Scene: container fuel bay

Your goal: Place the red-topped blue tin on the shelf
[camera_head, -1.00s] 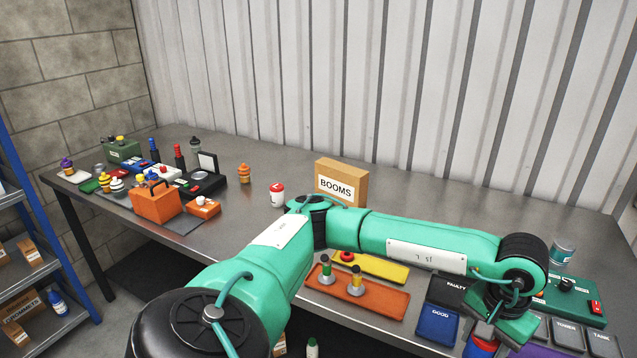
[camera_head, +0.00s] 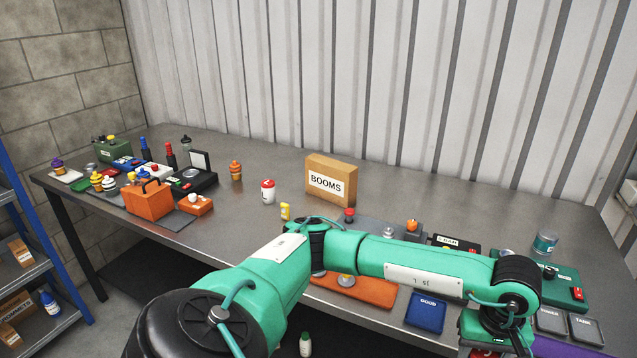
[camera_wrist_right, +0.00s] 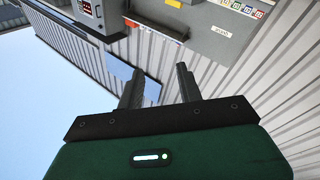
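My left gripper (camera_head: 490,350) is at the bottom edge of the head view, right of centre, pointing down with its fingertips cut off by the frame. A sliver of red shows under it, which fits the red-topped blue tin seen there a second ago; the tin's blue body is out of view. A blue-framed shelf rack (camera_head: 62,240) stands at the far left, with cartons and a blue bottle on its boards. My right gripper (camera_wrist_right: 158,85) is open and empty in the right wrist view, its two fingers apart, away from the bench.
The steel bench (camera_head: 250,235) carries a BOOMS box (camera_head: 330,180), a white and red can (camera_head: 267,191) and an orange toolbox (camera_head: 149,201) among clutter at left. A blue GOOD tray (camera_head: 425,312) and a teal tin (camera_head: 544,243) are at right. Bench space in the left middle is clear.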

